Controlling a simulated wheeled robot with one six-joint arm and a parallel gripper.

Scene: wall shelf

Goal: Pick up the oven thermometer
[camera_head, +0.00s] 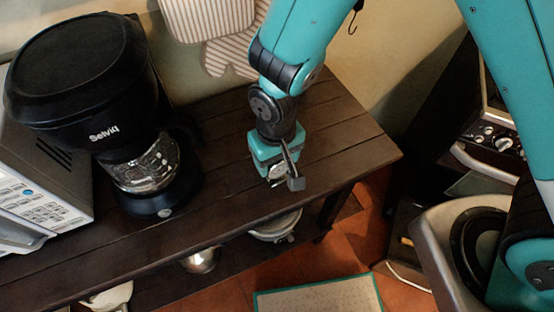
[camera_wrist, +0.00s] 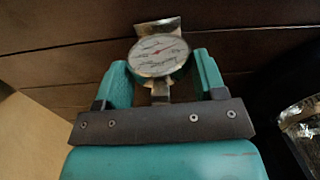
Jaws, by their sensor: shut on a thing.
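The oven thermometer (camera_wrist: 158,54) shows in the wrist view as a round white dial with a red needle and a metal rim and stand. It sits between the two teal fingers of my gripper (camera_wrist: 160,75), which is shut on it. In the head view my gripper (camera_head: 277,172) points down just above the dark wooden table, toward its right part. There the thermometer is mostly hidden by the gripper, with a small pale bit (camera_head: 276,182) showing at the fingertips. I cannot tell whether it still touches the wood.
A black coffee maker (camera_head: 88,85) with a glass carafe stands left of my gripper on the table (camera_head: 345,150). A white microwave (camera_head: 40,195) is at the far left. Oven mitts (camera_head: 215,30) hang on the wall behind. Dishes (camera_head: 275,226) sit on the lower shelf.

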